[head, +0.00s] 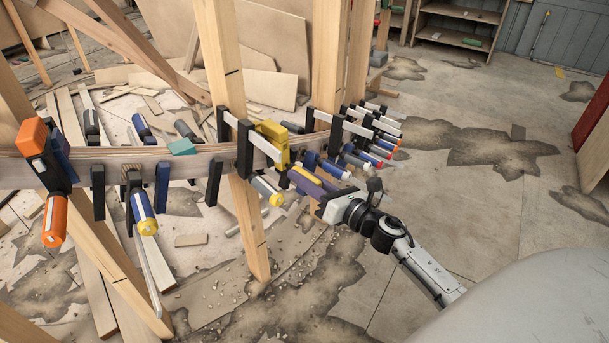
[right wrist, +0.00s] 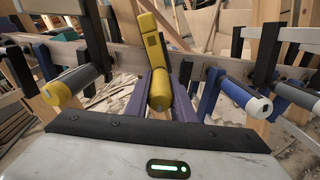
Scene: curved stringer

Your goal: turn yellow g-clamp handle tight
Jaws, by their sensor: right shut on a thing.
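In the head view the fingers largely hide the handle. My left gripper is not in view.
A grey clamp handle with a yellow tip (head: 267,191) is close left of my right gripper. Blue-handled clamps (head: 333,169) crowd its right side. An orange clamp (head: 54,220) is at the far left. A wooden post (head: 248,230) stands below the stringer. The floor at right is open.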

